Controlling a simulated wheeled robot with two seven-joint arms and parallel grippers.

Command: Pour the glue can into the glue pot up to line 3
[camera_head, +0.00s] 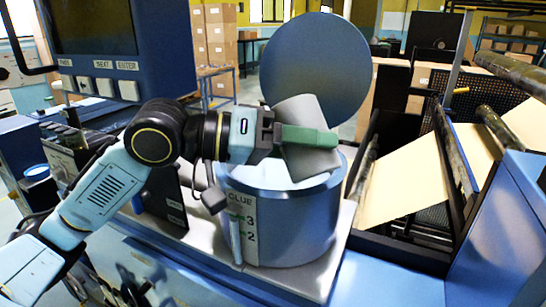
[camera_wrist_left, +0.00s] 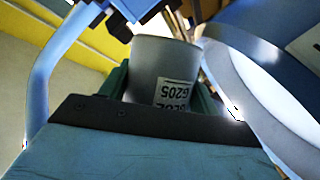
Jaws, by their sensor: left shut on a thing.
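The grey glue can (camera_head: 299,108) is tilted over the open mouth of the blue glue pot (camera_head: 295,228). My left gripper (camera_head: 308,137) is shut on the can, its green fingers around the can's side. In the left wrist view the can (camera_wrist_left: 165,62) shows a white label reading "GLUE G205", between the green fingers (camera_wrist_left: 160,88). The pot's front carries a "GLUE" scale (camera_head: 243,220) with marks 3 and 2 and a narrow upright tube beside them. A pale surface shows inside the pot, but I cannot read its level. No stream is clearly visible. My right gripper is not in view.
The pot's round blue lid (camera_head: 315,68) stands raised behind the can. A control panel (camera_head: 95,45) with buttons is at the upper left. Rollers and brown paper (camera_head: 405,182) lie to the right of the pot. Shelves and cartons stand farther back.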

